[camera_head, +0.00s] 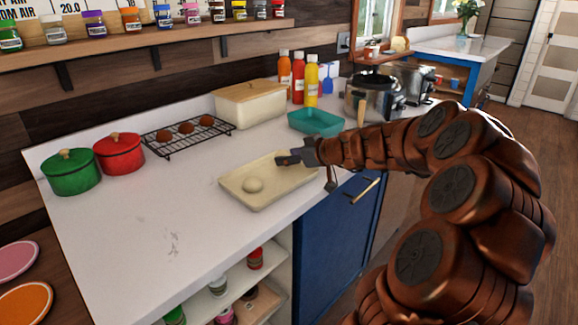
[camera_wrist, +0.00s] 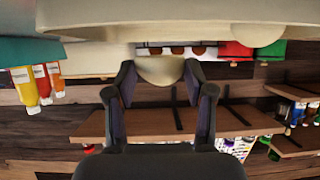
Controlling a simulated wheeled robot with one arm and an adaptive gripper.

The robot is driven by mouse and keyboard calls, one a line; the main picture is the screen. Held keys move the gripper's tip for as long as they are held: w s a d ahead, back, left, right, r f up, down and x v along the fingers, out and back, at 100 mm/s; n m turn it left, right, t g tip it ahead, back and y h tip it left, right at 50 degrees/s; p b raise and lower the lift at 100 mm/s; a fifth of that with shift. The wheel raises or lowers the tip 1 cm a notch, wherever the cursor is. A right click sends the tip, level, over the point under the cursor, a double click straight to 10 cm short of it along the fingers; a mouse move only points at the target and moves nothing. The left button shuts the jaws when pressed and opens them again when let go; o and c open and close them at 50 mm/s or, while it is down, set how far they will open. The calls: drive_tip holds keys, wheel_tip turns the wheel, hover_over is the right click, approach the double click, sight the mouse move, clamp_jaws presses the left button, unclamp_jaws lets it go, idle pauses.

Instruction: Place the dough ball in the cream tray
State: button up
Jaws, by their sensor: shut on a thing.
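The cream tray (camera_head: 236,193) lies on the white counter, and its pale body fills the top of the wrist view (camera_wrist: 90,15). One pale dough ball (camera_head: 253,185) rests in its near part; it also shows in the wrist view (camera_wrist: 257,36). My gripper (camera_head: 283,159) is at the tray's right end, low over it. In the wrist view its two fingers are closed on another cream, rounded dough ball (camera_wrist: 160,70). The head view mostly hides this held ball behind the fingers. I cannot tell whether it touches the tray floor.
A teal tray (camera_head: 316,122) and a cream bin (camera_head: 249,104) stand behind. A black rack (camera_head: 188,134) with brown balls, a red pot (camera_head: 120,153) and a green pot (camera_head: 71,171) are left. Sauce bottles (camera_head: 298,80) stand at the back. The left front counter is clear.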

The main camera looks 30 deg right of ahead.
sight(289, 174)
drive_tip(key=shift+w+f, duration=0.15)
drive_tip(key=shift+w, duration=0.2)
drive_tip(key=shift+f, duration=1.7)
drive_tip(key=shift+f, duration=0.15)
drive_tip(key=o, duration=1.2)
drive_tip(key=shift+r+p, duration=0.25)
drive_tip(key=shift+p, duration=0.05)
drive_tip(key=b+v, duration=0.1)
drive_tip(key=v, duration=1.1)
drive_tip(key=shift+s+f+b, duration=0.1)
drive_tip(key=shift+b, duration=0.2)
